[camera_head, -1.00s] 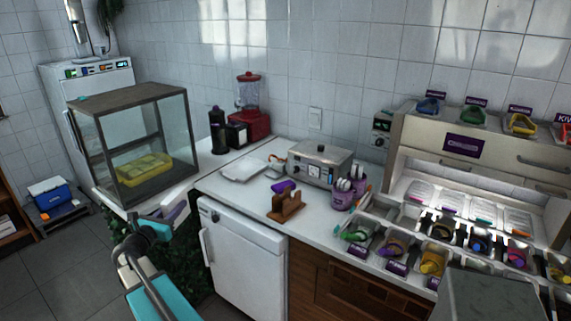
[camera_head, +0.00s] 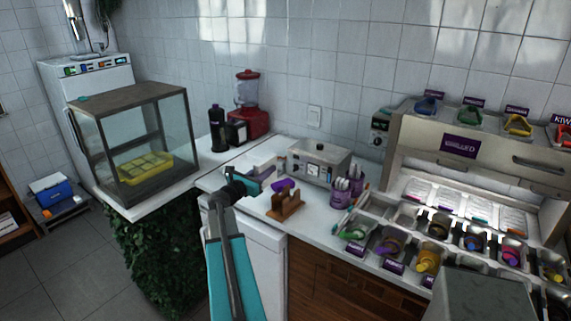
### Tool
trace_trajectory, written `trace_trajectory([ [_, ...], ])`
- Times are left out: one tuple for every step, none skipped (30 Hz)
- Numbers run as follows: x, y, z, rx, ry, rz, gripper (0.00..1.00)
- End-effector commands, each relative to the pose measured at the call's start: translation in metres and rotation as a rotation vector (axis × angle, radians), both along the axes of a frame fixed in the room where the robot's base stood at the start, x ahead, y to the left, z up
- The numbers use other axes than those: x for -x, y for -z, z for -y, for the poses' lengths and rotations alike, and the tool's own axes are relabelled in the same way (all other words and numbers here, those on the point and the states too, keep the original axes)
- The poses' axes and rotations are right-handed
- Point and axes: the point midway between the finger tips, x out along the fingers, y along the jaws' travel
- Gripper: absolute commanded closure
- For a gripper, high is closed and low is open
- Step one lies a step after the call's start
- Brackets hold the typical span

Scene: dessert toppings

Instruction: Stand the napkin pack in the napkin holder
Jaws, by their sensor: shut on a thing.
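The brown wooden napkin holder (camera_head: 285,205) stands on the white counter, near its front edge, with upright sides. My gripper (camera_head: 268,172) is over the counter, left of and a little behind the holder in the picture. It is shut on a pale, thin thing (camera_head: 262,159), which I take for the napkin pack; the arm and jaws hide part of it. The pack is apart from the holder as far as I can tell. Its exact tilt is too small to make out.
A purple item (camera_head: 283,186) lies just behind the holder. A steel appliance (camera_head: 319,162) and purple cups with utensils (camera_head: 345,190) stand to the right. A glass display case (camera_head: 135,145) is left, a red blender (camera_head: 248,105) behind. Topping bins fill the right side.

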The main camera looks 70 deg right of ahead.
Motion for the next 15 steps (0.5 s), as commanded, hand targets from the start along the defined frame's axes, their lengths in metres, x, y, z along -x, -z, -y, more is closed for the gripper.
trace_trajectory([
  [0.015,-0.005,0.011,0.001,0.019,0.000,0.99],
  [0.023,-0.006,0.016,0.002,0.028,-0.001,0.99],
  [0.033,-0.008,0.022,0.002,0.038,-0.002,0.99],
  [0.039,-0.009,0.026,0.002,0.045,-0.002,0.99],
  [0.045,-0.010,0.029,0.001,0.050,-0.002,0.99],
  [0.051,-0.011,0.033,0.001,0.056,-0.002,0.99],
  [0.056,-0.011,0.035,0.002,0.061,-0.003,0.99],
  [0.059,-0.012,0.037,0.002,0.065,-0.003,0.99],
  [0.063,-0.012,0.039,0.002,0.068,-0.003,0.99],
  [0.065,-0.013,0.040,0.002,0.070,-0.003,0.99],
  [0.066,-0.013,0.041,0.002,0.072,-0.003,0.99],
  [0.068,-0.013,0.042,0.002,0.073,-0.003,0.99],
  [0.069,-0.013,0.042,0.002,0.074,-0.003,0.99],
  [0.069,-0.013,0.042,0.002,0.074,-0.003,0.99],
  [0.069,-0.013,0.042,0.002,0.074,-0.003,0.99],
])
